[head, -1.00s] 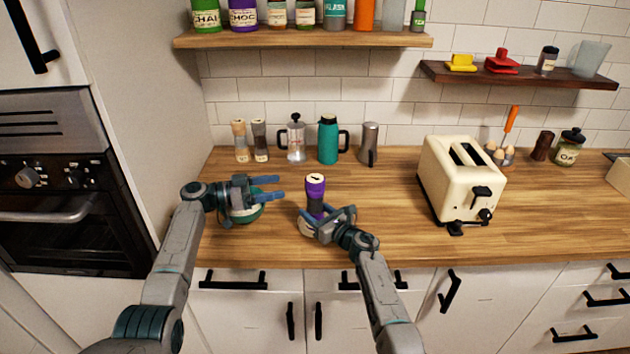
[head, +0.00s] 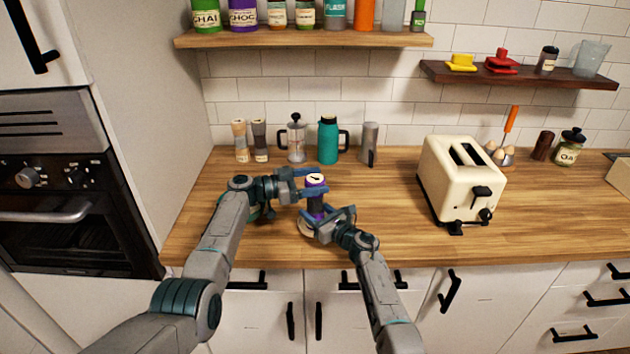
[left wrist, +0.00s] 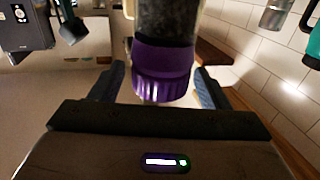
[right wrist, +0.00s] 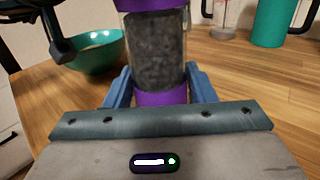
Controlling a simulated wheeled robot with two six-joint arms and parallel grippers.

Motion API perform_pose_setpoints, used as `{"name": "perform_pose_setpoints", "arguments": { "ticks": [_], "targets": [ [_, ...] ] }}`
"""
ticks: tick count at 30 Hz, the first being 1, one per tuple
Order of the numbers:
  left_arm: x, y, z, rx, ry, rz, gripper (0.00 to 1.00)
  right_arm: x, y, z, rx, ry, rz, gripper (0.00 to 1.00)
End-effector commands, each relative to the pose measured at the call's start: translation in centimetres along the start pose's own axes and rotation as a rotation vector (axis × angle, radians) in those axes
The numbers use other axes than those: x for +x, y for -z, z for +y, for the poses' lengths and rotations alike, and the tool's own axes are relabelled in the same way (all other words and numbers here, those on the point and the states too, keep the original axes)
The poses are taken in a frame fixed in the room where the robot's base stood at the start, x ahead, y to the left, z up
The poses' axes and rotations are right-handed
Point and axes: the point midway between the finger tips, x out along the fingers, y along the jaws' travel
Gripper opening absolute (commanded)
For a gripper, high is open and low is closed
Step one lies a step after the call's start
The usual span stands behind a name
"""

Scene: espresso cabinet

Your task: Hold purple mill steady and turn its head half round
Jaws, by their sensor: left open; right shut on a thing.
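The purple mill (head: 316,203) stands upright on the wooden counter, with a purple head (head: 315,184), a dark see-through body and a purple base. My right gripper (head: 333,215) is shut on the mill low down, at its purple base (right wrist: 160,99) in the right wrist view. My left gripper (head: 312,182) is open at the height of the head. In the left wrist view the purple head (left wrist: 161,72) sits between the two open blue fingers, with gaps on both sides.
A teal bowl (right wrist: 98,52) stands beside the mill, partly hidden by my left arm in the head view. A cream toaster (head: 460,180) is to the right. A teal jug (head: 328,140), a French press (head: 296,140) and other mills line the back wall.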

Motion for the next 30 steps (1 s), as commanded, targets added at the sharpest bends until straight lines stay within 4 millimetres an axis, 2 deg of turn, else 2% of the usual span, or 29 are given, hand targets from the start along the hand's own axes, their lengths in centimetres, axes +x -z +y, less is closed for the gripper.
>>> {"name": "perform_pose_setpoints", "arguments": {
  "ticks": [10, 15, 17, 30],
  "targets": [
    [0.35, -0.02, 0.0, -0.001, 0.001, 0.0, 0.68, -0.01, 0.03, -0.01, 0.0, 0.0, 0.0, 0.13],
    [0.33, -0.02, 0.0, -0.001, 0.001, 0.0, 0.34, -0.01, 0.03, -0.01, 0.0, 0.0, 0.0, 0.13],
    [0.33, -0.03, 0.0, -0.001, 0.001, 0.0, 0.25, -0.01, 0.03, -0.01, 0.0, 0.0, 0.0, 0.13],
    [0.52, -0.41, -0.54, -0.002, -0.059, -0.012, 0.26, 0.02, -0.01, 0.1, -0.001, -0.003, -0.001, 0.14]
  ]
}}
